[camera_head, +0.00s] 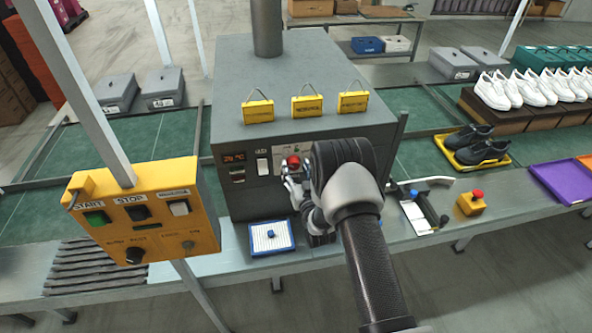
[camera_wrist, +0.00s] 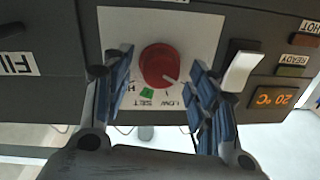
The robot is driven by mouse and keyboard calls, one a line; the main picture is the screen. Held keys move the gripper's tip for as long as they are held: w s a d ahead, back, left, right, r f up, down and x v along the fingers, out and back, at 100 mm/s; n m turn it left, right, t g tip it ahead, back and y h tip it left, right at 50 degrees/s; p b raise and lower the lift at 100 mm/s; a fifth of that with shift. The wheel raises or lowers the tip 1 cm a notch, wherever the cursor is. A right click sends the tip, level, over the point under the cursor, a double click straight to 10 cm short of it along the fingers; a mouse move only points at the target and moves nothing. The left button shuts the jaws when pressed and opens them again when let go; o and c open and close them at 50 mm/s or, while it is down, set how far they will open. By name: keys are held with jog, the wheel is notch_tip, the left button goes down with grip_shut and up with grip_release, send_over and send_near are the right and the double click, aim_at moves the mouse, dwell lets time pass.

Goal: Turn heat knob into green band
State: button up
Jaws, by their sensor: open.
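The red heat knob (camera_wrist: 160,66) sits on a white dial plate (camera_wrist: 205,25) on the machine's front. The wrist view shows the panel upside down. The knob's white pointer line points to the lower right there, near the word LOW. The green band (camera_wrist: 147,93) lies below the knob, near SET, away from the pointer. My gripper (camera_wrist: 160,62) is open, with one blue-padded finger on each side of the knob and visible gaps. In the head view the knob (camera_head: 293,160) shows just above my gripper (camera_head: 295,180), partly hidden by my wrist.
A white rocker switch (camera_wrist: 241,72) and an orange display (camera_wrist: 273,97) reading 20 °C are beside the dial. A blue-rimmed tray (camera_head: 288,248) lies below the panel. A yellow START/STOP box (camera_head: 150,220) stands at left. A red-topped yellow button (camera_head: 472,203) is at right.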

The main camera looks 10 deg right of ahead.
jog(key=c, duration=1.1)
